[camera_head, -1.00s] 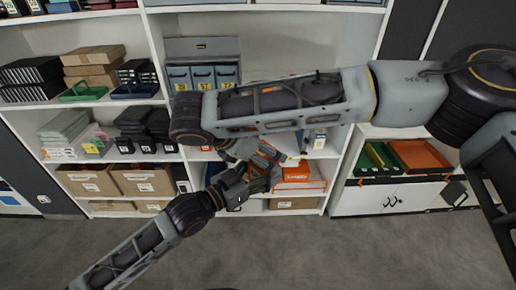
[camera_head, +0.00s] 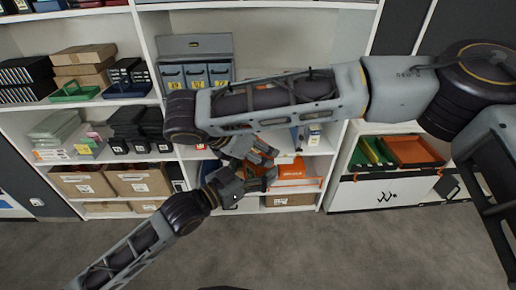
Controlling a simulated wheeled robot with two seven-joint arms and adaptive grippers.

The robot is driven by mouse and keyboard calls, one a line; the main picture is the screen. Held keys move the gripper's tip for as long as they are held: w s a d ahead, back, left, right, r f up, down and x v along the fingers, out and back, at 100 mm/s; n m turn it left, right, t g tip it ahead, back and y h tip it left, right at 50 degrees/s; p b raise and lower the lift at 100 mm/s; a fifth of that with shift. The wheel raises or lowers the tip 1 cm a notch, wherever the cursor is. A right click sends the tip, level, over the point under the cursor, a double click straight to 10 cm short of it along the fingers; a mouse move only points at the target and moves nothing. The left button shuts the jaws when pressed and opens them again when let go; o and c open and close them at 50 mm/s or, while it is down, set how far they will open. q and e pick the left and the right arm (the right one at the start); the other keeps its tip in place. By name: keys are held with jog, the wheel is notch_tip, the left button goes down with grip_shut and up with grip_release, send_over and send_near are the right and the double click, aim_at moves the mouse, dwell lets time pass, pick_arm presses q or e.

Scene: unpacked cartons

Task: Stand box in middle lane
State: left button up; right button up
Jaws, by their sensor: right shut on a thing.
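My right gripper (camera_head: 262,154) reaches down from behind its forearm, in front of the middle shelf bay. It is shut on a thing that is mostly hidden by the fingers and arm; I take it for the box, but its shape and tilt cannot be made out. My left gripper (camera_head: 264,181) is just below the right one, close to it. Its fingers point right, and I cannot tell whether they are open. A grey organizer (camera_head: 195,45) with three numbered lanes stands on the shelf above; its middle lane (camera_head: 194,77) shows a yellow label.
An orange bin (camera_head: 292,174) sits right behind the grippers. The white shelf unit (camera_head: 149,60) holds cartons (camera_head: 138,181) and black boxes on the left. A low cabinet (camera_head: 375,194) with green and orange trays (camera_head: 412,151) stands right. The floor (camera_head: 330,245) in front is clear.

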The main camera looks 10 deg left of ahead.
dwell(0.3)
pick_arm(q)
jog(key=w+a+f+n+g+y, duration=0.1)
jog(key=w+a+f+n+y, duration=0.3)
jog(key=f, duration=1)
jog(key=w+a+f+m+y, duration=0.15)
jog(key=a+f, duration=0.45)
jog(key=f, duration=0.7)
jog(key=s+a+f+n+g+y, duration=0.15)
jog(key=a+f, duration=0.25)
jog(key=f, duration=0.7)
jog(key=s+a+f+n+g+y, duration=0.1)
jog(key=s+a+f+g+y, duration=0.3)
jog(key=f, duration=0.7)
jog(key=s+a+f+g, duration=0.1)
jog(key=s+a+f, duration=0.1)
jog(key=s+f, duration=0.75)
jog(key=s+a+f+g, duration=0.1)
jog(key=s+a+f, duration=0.1)
jog(key=s+f, duration=0.7)
jog(key=s+d+f+g, duration=0.1)
jog(key=s+f, duration=0.4)
jog(key=s, duration=0.6)
jog(key=s+d+f+g, duration=0.1)
jog(key=s+f+g, duration=0.2)
jog(key=s, duration=0.9)
notch_tip(320, 180, down, 2)
jog(key=shift+d+f+n+y, duration=0.2)
jog(key=shift+d+n+y, duration=0.05)
jog(key=shift+n+y, duration=0.05)
